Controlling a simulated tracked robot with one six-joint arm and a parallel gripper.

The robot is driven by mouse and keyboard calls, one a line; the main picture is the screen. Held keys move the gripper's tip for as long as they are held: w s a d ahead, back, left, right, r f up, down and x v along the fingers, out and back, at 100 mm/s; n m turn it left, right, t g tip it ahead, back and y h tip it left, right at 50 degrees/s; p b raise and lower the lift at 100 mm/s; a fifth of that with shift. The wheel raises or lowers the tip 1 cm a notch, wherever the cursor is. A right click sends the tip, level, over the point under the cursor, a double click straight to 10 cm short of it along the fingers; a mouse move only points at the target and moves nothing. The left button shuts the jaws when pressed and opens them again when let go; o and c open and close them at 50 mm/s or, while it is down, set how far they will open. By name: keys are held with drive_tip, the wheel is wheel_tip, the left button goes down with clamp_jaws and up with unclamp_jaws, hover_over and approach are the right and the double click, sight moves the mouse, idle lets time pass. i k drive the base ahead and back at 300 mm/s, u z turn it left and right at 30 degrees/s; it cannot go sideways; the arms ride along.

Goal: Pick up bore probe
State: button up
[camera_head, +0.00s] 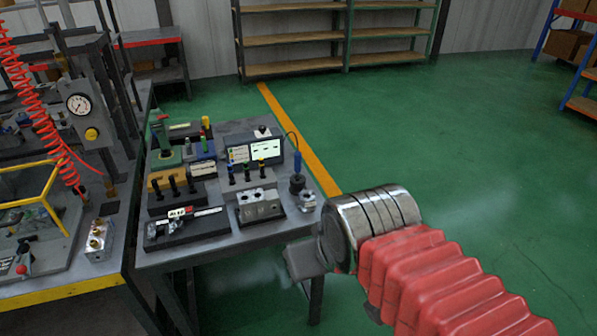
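What looks like the bore probe is a slim blue-handled tool (297,163) standing upright in a small dark round holder (297,184) at the right side of the small grey table. A thin dark cable arches from its top toward a display unit (265,150). My gripper (290,262) is a dark grey shape at the end of my red-sleeved arm, in front of the table's front right corner. It is nearer the camera than the probe and apart from it in the picture. Its fingers are too unclear to tell whether they are open or shut.
A grey block with several upright coloured-top pins (247,178) and a metal valve block (260,205) stand left of the probe. A small metal part (307,201) lies just in front of it. A bench with a gauge (78,105) is at left. Green floor is free at right.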

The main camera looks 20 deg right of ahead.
sight(297, 154)
drive_tip(key=k, duration=1.3)
drive_tip(key=u, duration=0.5)
drive_tip(key=i, duration=2.2)
drive_tip(key=z, duration=0.35)
